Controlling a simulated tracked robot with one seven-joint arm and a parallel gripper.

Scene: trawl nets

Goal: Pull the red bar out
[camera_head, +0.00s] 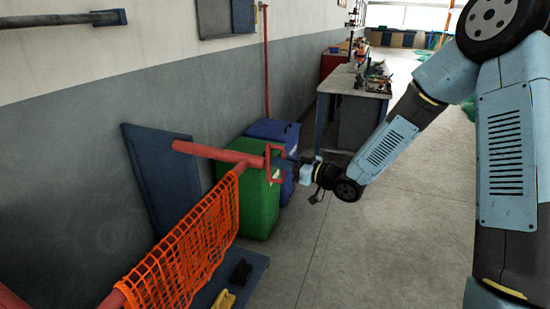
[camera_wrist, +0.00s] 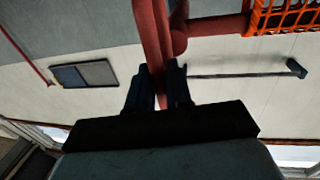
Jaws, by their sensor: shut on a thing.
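The red bar (camera_head: 218,154) runs nearly level from in front of a blue wall panel towards my arm. A red bracket-shaped handle (camera_head: 268,164) is at its near end. My gripper (camera_head: 287,165) is at this handle, shut on it. In the wrist view, a red length (camera_wrist: 152,35) passes between the two dark fingers of my gripper (camera_wrist: 159,77). Another red bar part (camera_wrist: 217,26) runs sideways behind it. An orange net (camera_head: 190,250) hangs from a red rail close below the bar; its corner shows in the wrist view (camera_wrist: 285,15). The handle's gripped part is partly hidden.
A green bin (camera_head: 260,212) and a blue bin (camera_head: 272,130) stand behind the handle against the wall. A blue panel (camera_head: 150,180) is at the wall. A cluttered workbench (camera_head: 340,82) stands farther back. The floor (camera_head: 400,240) to the right is clear.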

